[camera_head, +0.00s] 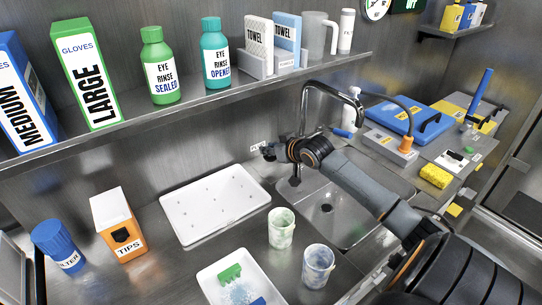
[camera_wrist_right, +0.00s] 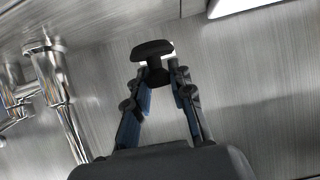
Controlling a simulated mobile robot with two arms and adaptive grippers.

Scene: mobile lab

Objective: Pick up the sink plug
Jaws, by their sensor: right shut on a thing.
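The sink plug (camera_wrist_right: 152,48) is a small black piece with a wide flat head and a narrow stem. In the right wrist view my right gripper (camera_wrist_right: 160,72) is shut on its stem, and the head sticks out past the fingertips. In the head view my right gripper (camera_head: 275,151) is beside the tap, at the back of the sink (camera_head: 328,208); the plug is small and dark at its tip. I cannot tell exactly how high it is held. My left gripper is not in view.
The curved tap (camera_head: 335,86) stands close to my right gripper. A white tray (camera_head: 215,203) lies left of the sink. Two cups, one nearer (camera_head: 318,266) and one farther (camera_head: 281,228), stand before it. A shelf (camera_head: 190,106) with bottles and boxes runs above.

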